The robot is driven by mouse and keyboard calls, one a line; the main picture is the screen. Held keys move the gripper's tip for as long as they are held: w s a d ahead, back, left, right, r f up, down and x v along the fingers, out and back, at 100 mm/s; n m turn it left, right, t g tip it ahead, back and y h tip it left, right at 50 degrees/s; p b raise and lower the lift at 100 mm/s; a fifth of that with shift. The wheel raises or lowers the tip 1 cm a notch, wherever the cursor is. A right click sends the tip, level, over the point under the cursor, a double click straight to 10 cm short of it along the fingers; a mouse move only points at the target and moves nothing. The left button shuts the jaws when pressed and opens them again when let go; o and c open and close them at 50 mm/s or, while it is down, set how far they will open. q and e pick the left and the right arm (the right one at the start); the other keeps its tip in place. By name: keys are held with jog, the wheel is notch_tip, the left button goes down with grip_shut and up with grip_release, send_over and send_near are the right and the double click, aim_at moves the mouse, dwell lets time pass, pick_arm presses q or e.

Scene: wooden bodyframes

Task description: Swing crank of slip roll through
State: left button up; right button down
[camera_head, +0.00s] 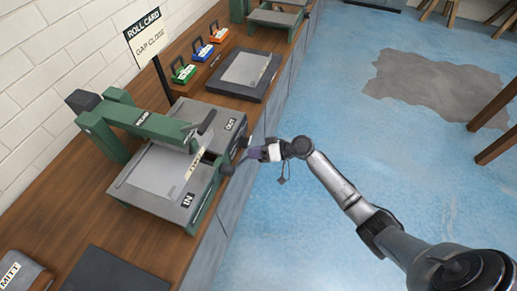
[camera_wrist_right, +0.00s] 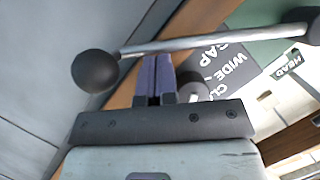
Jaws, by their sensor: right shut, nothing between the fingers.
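The slip roll (camera_head: 130,127) is a green-framed machine with grey plates marked IN and OUT on the wooden bench. In the right wrist view its crank (camera_wrist_right: 205,43) is a metal rod with a black ball knob (camera_wrist_right: 95,70) at the left end and a dark hub at the right. My right gripper (camera_head: 249,153) is at the machine's right side, beyond the bench edge. In the wrist view its purple fingers (camera_wrist_right: 156,62) are shut and empty, with tips close to the rod; I cannot tell if they touch. My left gripper is not in view.
A sign (camera_head: 146,38) reading ROLL CARD, GAP CLOSE stands behind the machine. A dark tray (camera_head: 262,85) and green, blue and orange blocks are farther along the bench. A dark mat (camera_head: 112,272) lies nearer.

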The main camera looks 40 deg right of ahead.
jog(key=shift+a+f, duration=0.1)
jog(key=shift+f, duration=0.15)
dwell(0.3)
jog(key=shift+s+a+f, duration=0.1)
jog(key=shift+s+f, duration=0.05)
jog(key=shift+f, duration=0.05)
jog(key=shift+a+f+m+b, duration=0.1)
jog(key=shift+f+m+b, duration=0.1)
jog(key=shift+m+b, duration=0.1)
jog(key=shift+s+a+f+m+y+b, duration=1.05)
jog(key=shift+s+a+f+m+y, duration=0.95)
jog(key=shift+s+a+f+m, duration=1.35)
jog(key=s+a+r+m+t+p, duration=0.2)
jog(key=a+m, duration=0.4)
jog(key=s+a+r+m+t+p, duration=0.2)
jog(key=s+a+m, duration=0.1)
jog(key=a+m, duration=0.3)
jog(key=shift+a+r+t+y, duration=0.15)
jog(key=shift+r+t+y, duration=0.15)
jog(key=shift+t+y, duration=0.1)
jog(key=shift+s+a, duration=0.1)
